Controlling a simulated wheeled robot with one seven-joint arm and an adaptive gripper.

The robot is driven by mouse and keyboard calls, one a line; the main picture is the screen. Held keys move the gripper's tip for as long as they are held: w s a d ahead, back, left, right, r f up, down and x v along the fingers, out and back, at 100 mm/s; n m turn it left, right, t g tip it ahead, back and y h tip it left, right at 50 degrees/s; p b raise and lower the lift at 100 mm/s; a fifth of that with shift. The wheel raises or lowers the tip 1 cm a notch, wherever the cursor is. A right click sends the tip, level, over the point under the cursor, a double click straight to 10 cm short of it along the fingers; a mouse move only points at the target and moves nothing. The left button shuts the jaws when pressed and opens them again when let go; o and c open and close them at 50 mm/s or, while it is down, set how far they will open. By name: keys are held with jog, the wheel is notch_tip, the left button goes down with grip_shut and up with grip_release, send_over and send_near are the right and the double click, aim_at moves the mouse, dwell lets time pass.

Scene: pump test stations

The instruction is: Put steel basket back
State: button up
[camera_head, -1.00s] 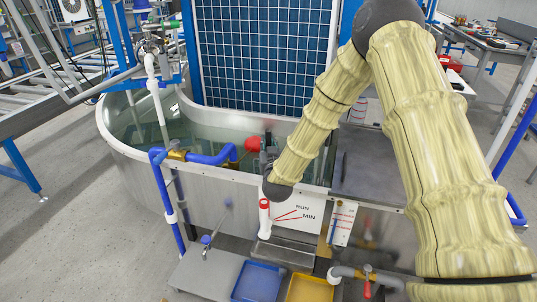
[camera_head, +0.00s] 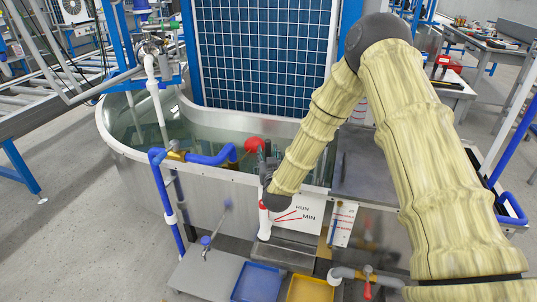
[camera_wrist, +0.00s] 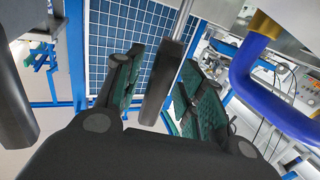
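I cannot make out a whole steel basket in either view. In the wrist view, a steel rod with a dark sleeve (camera_wrist: 164,78) stands between my fingers; I cannot tell whether it is the basket's handle. My gripper (camera_wrist: 160,88) has its two fingers apart, one on each side of the sleeve, with gaps visible. In the head view my gripper (camera_head: 264,163) is over the front rim of the steel water tank (camera_head: 130,156), beside a red ball (camera_head: 254,145). My arm hides part of the tank there.
A blue pipe (camera_head: 208,159) crosses the tank rim left of my gripper; a blue pipe (camera_wrist: 255,85) is close at right in the wrist view. A RUN/MIN plate (camera_head: 300,216) is below my wrist. Blue (camera_head: 258,281) and yellow (camera_head: 308,290) trays stand lower down.

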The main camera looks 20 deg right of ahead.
jog(key=shift+r, duration=0.15)
jog(key=s+a+p, duration=0.1)
jog(key=s+a, duration=0.1)
jog(key=s, duration=1)
jog(key=s+a+f+n+g+y, duration=0.15)
jog(key=s+f+g, duration=0.35)
jog(key=s+f, duration=0.55)
jog(key=s+a+f+g+y, duration=0.2)
jog(key=s+f+g, duration=0.2)
jog(key=s+f, duration=0.7)
jog(key=s+d+f+g, duration=0.1)
jog(key=s+f+g, duration=0.3)
jog(key=s, duration=0.7)
jog(key=s+d+f+g, duration=0.1)
jog(key=s+f+g, duration=0.3)
jog(key=s, duration=0.8)
notch_tip(320, 180, down, 3)
jog(key=shift+r+g, duration=0.1)
jog(key=shift+g, duration=0.2)
jog(key=shift+s, duration=0.1)
